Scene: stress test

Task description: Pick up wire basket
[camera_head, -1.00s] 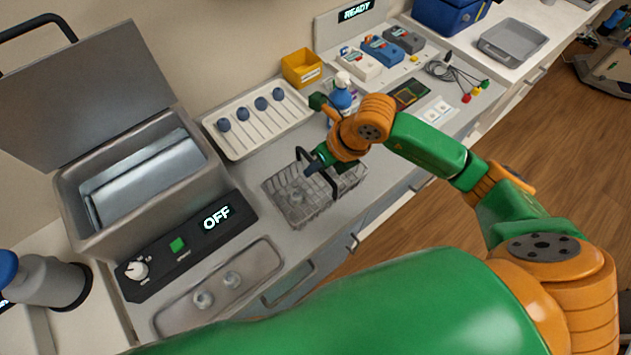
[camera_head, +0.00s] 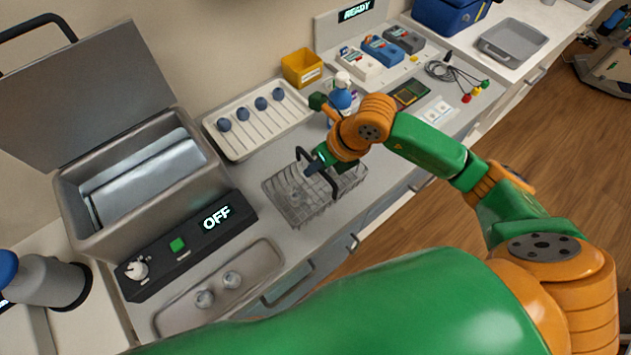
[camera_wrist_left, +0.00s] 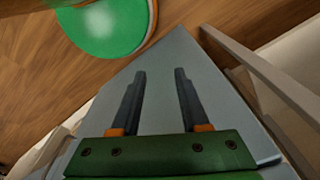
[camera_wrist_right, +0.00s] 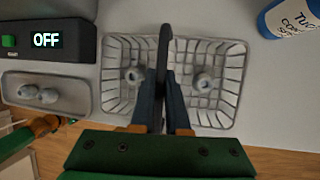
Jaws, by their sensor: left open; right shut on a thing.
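The wire basket (camera_head: 285,206) is a grey mesh tray with a black arched handle (camera_head: 332,184), on the grey counter in the head view. My right gripper (camera_head: 312,168) reaches down from above and is shut on the handle. In the right wrist view, the basket (camera_wrist_right: 238,75) lies below the fingers (camera_wrist_right: 165,80), which have the handle (camera_wrist_right: 164,45) between them. Two small round grey things are in it, one on each side of the handle. I cannot tell whether the basket is off the counter. My left gripper (camera_wrist_left: 160,75) is open and empty in the left wrist view.
Left of the basket stand an open metal bath (camera_head: 75,200), its black OFF panel (camera_head: 190,236) and a metal tray (camera_head: 255,275). Behind it are a white rack (camera_head: 235,148) and a yellow bin (camera_head: 301,68).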

